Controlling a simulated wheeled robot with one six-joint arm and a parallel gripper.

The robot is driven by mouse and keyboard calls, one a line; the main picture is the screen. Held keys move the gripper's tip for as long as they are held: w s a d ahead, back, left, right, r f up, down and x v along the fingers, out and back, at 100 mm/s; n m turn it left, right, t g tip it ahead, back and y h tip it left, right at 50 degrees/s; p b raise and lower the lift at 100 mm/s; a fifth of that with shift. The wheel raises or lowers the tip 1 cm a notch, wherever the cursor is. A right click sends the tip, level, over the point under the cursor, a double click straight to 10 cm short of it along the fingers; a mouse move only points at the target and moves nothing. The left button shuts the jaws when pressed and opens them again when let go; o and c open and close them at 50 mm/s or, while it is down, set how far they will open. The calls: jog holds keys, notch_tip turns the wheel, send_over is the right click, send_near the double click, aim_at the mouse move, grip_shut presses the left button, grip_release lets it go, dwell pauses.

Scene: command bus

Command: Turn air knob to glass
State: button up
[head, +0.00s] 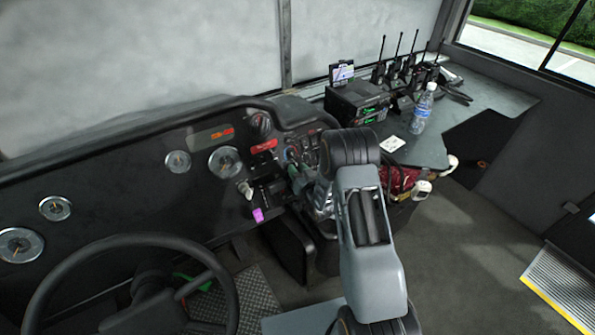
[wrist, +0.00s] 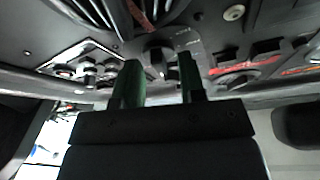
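A dark round knob (wrist: 158,54) sits on the dash between my fingers in the wrist view; its pointer and markings are too small to read, so I cannot tell whether it is the air knob. My gripper (wrist: 160,80) has two green fingers, spread apart, one on each side of that knob. I cannot tell if they touch it. In the head view, my gripper (head: 318,193) is near the dash, partly hidden by my arm. A control panel with small knobs (head: 301,150) shows just above it; a similar cluster of knobs (wrist: 92,70) is left of my fingers in the wrist view.
Red switches (head: 264,146) and a dark round dial (head: 260,123) are left of the panel. A steering wheel (head: 135,285) stands at lower left. The floor at right is clear.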

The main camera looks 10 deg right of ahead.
jog(key=shift+s, duration=0.1)
jog(key=b+v, duration=0.1)
jog(key=v, duration=1.2)
jog(key=shift+s+b, duration=0.3)
